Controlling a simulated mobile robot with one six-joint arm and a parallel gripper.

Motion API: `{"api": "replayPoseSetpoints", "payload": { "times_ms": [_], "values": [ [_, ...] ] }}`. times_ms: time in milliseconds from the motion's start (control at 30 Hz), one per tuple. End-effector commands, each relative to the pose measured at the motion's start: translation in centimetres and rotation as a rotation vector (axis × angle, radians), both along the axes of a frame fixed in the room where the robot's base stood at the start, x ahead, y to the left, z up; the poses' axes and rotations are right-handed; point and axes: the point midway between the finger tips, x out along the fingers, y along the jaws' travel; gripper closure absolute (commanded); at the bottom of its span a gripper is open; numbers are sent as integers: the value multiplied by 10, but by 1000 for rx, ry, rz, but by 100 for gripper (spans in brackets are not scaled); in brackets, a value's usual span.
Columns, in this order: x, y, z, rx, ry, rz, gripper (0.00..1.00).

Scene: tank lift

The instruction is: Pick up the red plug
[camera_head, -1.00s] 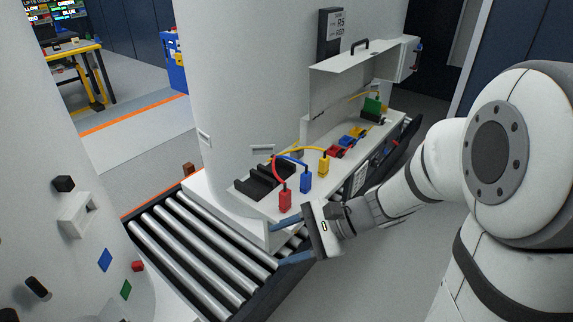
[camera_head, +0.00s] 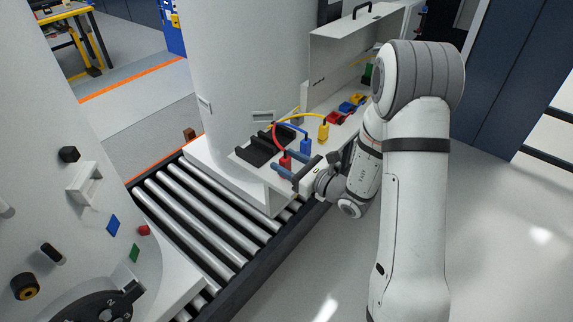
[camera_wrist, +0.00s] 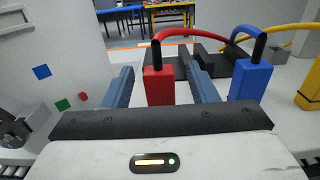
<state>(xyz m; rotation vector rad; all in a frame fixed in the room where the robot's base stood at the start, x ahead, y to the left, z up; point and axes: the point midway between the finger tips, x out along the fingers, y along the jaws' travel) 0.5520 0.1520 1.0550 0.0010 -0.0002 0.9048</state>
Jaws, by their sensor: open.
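The red plug (camera_wrist: 158,86) stands upright on a white shelf, with a red cable curving from its black top. My gripper (camera_wrist: 160,88) is open, with one blue finger to the left of the red plug and the other to its right. Gaps show between the plug and both fingers in the wrist view. In the head view the red plug (camera_head: 286,161) is at the shelf's front corner, and my gripper (camera_head: 279,173) reaches it from the lower right.
A blue plug (camera_wrist: 249,79) stands just right of the right finger, and a yellow plug (camera_wrist: 311,88) farther right. A black slotted holder (camera_head: 258,152) lies behind the red plug. A roller conveyor (camera_head: 190,218) runs below the shelf. A raised white lid (camera_head: 345,55) stands behind.

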Motion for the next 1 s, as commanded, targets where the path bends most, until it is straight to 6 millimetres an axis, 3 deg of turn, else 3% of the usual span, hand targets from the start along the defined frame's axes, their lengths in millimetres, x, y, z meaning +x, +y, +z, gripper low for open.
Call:
{"api": "replayPoseSetpoints", "payload": {
  "times_ms": [133, 433, 1000],
  "values": [
    [11, 17, 1, 0, 0, 3, 47],
    [15, 22, -1, -1, -1, 1, 47],
    [14, 22, 0, -1, -1, 3, 93]
  ]
}}
